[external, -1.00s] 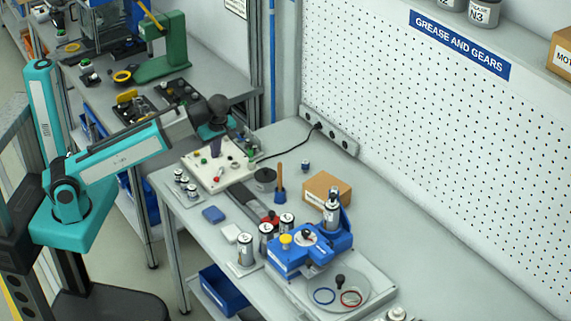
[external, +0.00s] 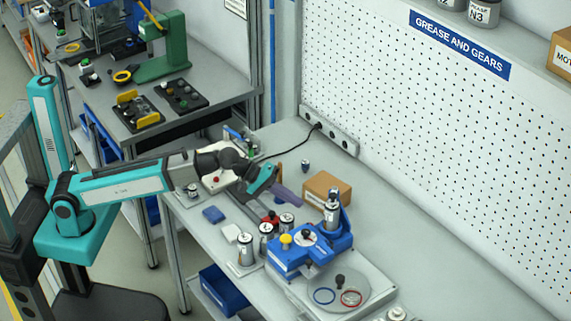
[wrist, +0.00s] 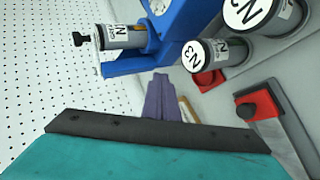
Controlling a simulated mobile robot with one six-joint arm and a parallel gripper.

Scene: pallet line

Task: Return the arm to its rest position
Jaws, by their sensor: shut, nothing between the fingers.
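My gripper (external: 290,196) is shut and empty, its purple fingers pressed together. In the external view it is above the bench, pointing right and slightly down, just left of the cardboard box (external: 327,189). My arm reaches out nearly level over the left end of the bench. In the wrist view the shut fingers (wrist: 159,98) point toward the blue fixture (wrist: 178,38), apart from it. The fixture holds an upright labelled can (external: 332,207).
The blue fixture also shows in the external view (external: 290,262). Several grey labelled cans, one marked N3 (wrist: 203,55), stand beside it. A white panel (external: 215,181) lies behind my wrist. A perforated wall (external: 440,150) bounds the bench's back.

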